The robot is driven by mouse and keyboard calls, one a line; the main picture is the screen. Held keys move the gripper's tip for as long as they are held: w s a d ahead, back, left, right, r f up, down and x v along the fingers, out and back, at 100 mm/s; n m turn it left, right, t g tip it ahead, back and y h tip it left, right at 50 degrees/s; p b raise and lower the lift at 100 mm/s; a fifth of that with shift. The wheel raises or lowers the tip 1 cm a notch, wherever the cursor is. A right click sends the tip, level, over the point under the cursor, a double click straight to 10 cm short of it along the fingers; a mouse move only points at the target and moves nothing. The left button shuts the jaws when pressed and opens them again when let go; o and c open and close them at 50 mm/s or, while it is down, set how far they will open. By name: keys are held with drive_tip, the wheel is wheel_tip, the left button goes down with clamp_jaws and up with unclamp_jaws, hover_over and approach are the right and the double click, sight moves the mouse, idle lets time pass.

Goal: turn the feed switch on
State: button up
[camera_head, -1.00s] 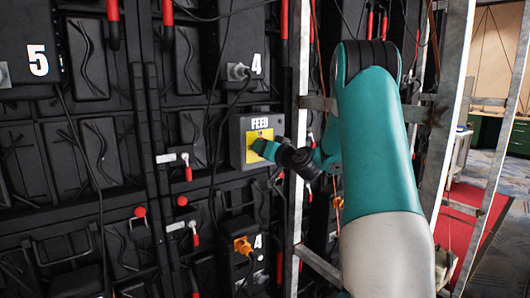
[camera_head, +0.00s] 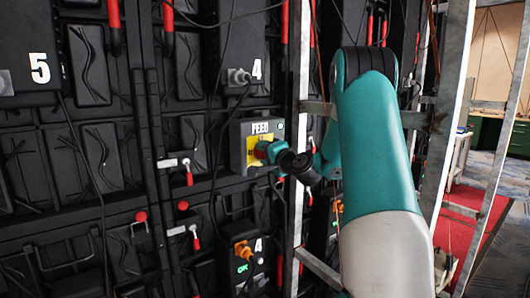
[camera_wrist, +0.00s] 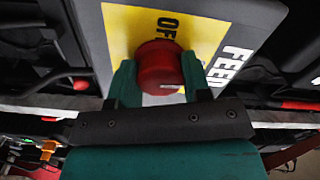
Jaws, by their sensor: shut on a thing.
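The feed switch is a red round knob (camera_wrist: 158,65) on a yellow plate (camera_wrist: 118,25), on the face of a grey box (camera_head: 237,150) labelled FEED. The word OFF shows beside the knob in the wrist view; any opposite word is hidden. A short white mark shows on the knob's near side. In the head view my gripper (camera_head: 264,151) covers much of the yellow plate.
The black video-wall backs carry cables and red-handled latches (camera_head: 189,176). A lower unit marked 4 (camera_head: 238,255) has an orange plug and a green OK. A metal upright (camera_head: 299,130) stands just right of the box. A red carpet lies beyond at right.

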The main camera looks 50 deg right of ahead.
drive_tip(key=shift+m, duration=0.5)
drive_tip(key=o, duration=0.9)
drive_tip(key=shift+s, duration=0.1)
drive_tip(key=b+v, duration=0.6)
drive_tip(key=v, duration=1.1)
drive_tip(key=shift+s, duration=0.1)
